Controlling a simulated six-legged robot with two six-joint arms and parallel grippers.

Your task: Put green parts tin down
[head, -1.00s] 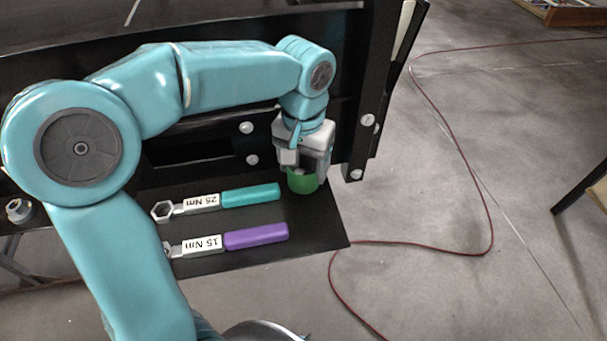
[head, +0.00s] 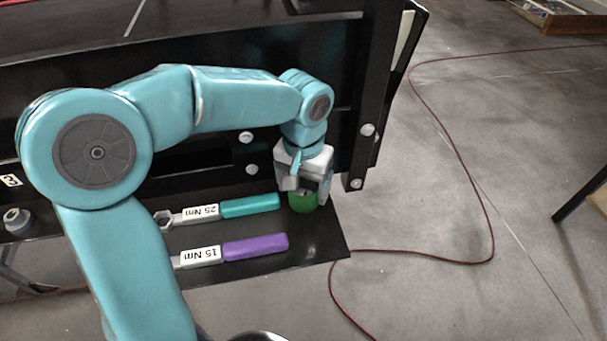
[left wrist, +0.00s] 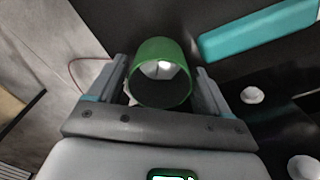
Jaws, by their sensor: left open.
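The green parts tin (head: 302,202) stands upright on the right end of the black shelf (head: 300,245), beside the teal-handled wrench. My left gripper (head: 305,190) is right above it, pointing down, with its fingers on either side of the tin. In the left wrist view the green tin (left wrist: 162,75) lies between the two open fingers (left wrist: 165,85), with small gaps visible at its sides. The tin looks open-topped, with a light spot inside. My right gripper is not in view.
A wrench with a teal handle (head: 250,205) and one with a purple handle (head: 255,247) lie on the shelf left of the tin. A black upright post (head: 362,110) stands close behind. A red cable (head: 490,215) runs over the floor at right.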

